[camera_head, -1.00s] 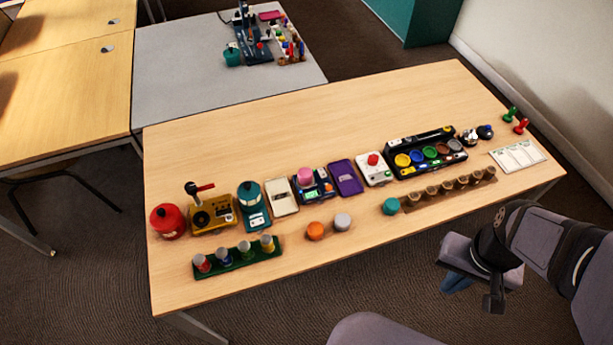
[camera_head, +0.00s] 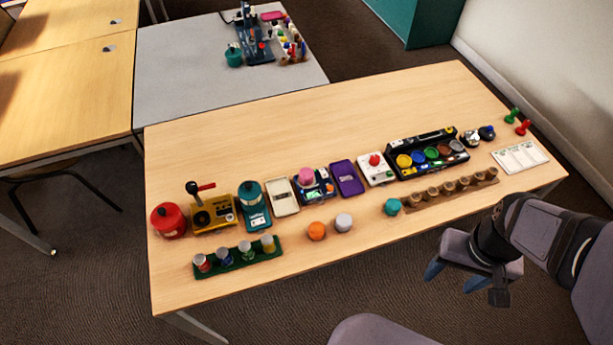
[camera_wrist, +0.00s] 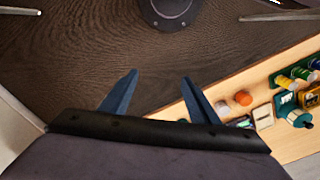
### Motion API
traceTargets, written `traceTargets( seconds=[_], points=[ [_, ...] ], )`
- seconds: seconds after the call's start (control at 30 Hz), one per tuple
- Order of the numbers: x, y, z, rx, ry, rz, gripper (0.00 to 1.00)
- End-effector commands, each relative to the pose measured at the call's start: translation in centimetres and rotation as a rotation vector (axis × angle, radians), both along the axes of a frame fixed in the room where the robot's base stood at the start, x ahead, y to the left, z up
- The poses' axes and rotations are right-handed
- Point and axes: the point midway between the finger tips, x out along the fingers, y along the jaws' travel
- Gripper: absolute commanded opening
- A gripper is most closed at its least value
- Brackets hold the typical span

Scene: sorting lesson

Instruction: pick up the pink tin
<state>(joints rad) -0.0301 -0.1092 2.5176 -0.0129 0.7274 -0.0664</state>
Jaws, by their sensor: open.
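The pink tin (camera_head: 306,174) sits upright on top of a dark blue device (camera_head: 318,189) in the middle of the row on the wooden table. I cannot pick it out in the wrist view. My gripper (camera_head: 452,277) is off the table's front edge, at the lower right, well apart from the tin. In the wrist view my gripper (camera_wrist: 160,76) shows two blue fingers spread apart with nothing between them, over the dark floor.
An orange tin (camera_head: 316,231) and a grey tin (camera_head: 343,222) stand in front of the row. A teal tin (camera_head: 392,206) is beside a brown rack (camera_head: 450,194). A purple case (camera_head: 347,178) lies right of the device. The table's back strip (camera_head: 300,125) is clear.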

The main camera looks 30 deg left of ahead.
Motion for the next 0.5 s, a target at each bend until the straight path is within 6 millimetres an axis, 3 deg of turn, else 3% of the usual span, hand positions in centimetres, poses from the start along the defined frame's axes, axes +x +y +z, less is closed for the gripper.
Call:
traceTargets(
  seconds=[0.17,0.27,0.37,0.5],
  points=[
    [4.6,2.6,-1.2,-0.032,-0.021,0.371,0.55],
    [8.1,5.5,-1.9,-0.066,-0.036,0.687,0.55],
    [11.6,9.4,-2.8,-0.110,-0.049,1.041,0.55],
    [15.3,16.1,-4.3,-0.186,-0.060,1.534,0.55]
  ],
)
